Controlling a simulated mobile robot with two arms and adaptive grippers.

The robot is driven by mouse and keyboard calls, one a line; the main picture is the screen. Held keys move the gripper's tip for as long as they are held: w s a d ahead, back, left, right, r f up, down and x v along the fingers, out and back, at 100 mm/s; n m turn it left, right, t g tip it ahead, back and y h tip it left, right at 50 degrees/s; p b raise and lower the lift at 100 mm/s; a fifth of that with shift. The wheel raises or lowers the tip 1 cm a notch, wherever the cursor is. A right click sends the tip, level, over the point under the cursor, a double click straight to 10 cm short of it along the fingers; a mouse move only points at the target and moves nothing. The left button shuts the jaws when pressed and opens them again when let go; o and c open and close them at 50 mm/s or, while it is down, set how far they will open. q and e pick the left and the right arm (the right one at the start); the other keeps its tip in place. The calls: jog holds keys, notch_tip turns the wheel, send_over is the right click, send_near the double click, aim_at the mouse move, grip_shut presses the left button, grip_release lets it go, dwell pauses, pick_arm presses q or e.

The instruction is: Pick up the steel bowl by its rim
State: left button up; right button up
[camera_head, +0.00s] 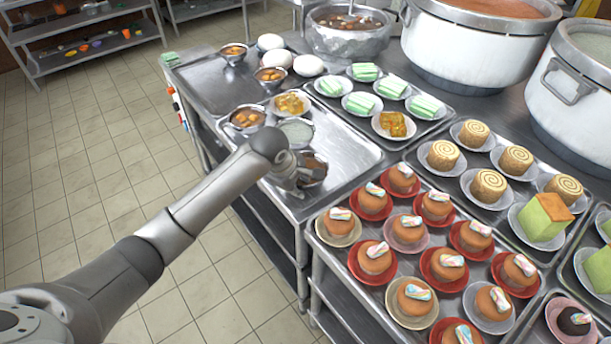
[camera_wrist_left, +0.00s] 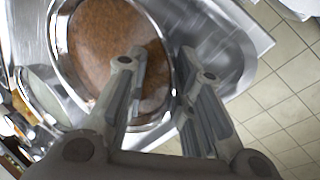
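A steel bowl (camera_head: 317,166) with brown food in it stands on the steel counter near its front edge, partly hidden by my left gripper (camera_head: 292,180). In the left wrist view the same bowl (camera_wrist_left: 62,62) fills the upper left, with its shiny rim curving down between my fingers. My left gripper (camera_wrist_left: 163,68) is open, one finger over the bowl's inside and the other outside the rim. Whether either finger touches the steel cannot be told. My right gripper is not in view.
Close beside it stand a bowl of pale congee (camera_head: 296,131) and a bowl of orange pieces (camera_head: 247,118). A tray of small cakes (camera_head: 330,246) lies to the right. Large pots (camera_head: 475,48) stand at the back. Tiled floor (camera_head: 110,170) is open at left.

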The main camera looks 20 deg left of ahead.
pick_arm(q)
grip_shut()
